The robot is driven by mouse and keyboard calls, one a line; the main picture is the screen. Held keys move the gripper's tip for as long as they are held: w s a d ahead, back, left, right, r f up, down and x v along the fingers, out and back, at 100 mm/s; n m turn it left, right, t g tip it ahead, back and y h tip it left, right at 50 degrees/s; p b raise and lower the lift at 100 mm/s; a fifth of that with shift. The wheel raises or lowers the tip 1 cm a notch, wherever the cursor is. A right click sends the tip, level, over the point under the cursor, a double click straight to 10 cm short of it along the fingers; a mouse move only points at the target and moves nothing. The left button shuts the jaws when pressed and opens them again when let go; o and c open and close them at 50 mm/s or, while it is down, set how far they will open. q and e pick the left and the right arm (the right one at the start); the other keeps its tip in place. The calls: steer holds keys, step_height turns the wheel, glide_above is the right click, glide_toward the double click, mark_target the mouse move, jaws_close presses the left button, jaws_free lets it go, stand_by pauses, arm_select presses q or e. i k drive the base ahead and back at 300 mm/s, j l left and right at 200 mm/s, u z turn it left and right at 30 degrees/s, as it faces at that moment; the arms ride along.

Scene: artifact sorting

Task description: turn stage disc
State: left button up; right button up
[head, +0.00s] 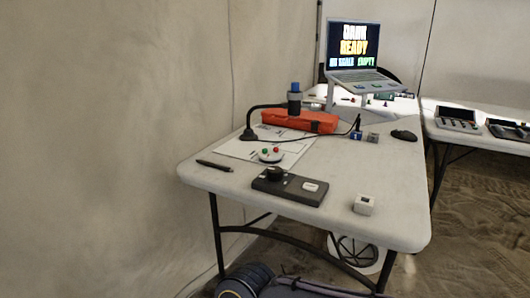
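A small round white disc (270,156) lies on the white sheet (238,146) near the middle of the table. A small green piece and a small red piece sit on top of it. I cannot tell for sure that this is the stage disc. Just in front of it is a dark grey box (290,187) with a round black knob (275,174) at its left and a white rectangular part at its right. Neither of my grippers is in view, and nothing touches the disc or the box.
The white table (225,180) also holds a black pen (214,166), an orange case (299,122), a black-and-blue upright device (295,98), a small white cube (364,205) and a black mouse (403,135). A laptop (353,45) stands raised behind. The front right tabletop is mostly clear.

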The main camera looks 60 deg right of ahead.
mark_target(271, 156)
steer(key=z, duration=2.2)
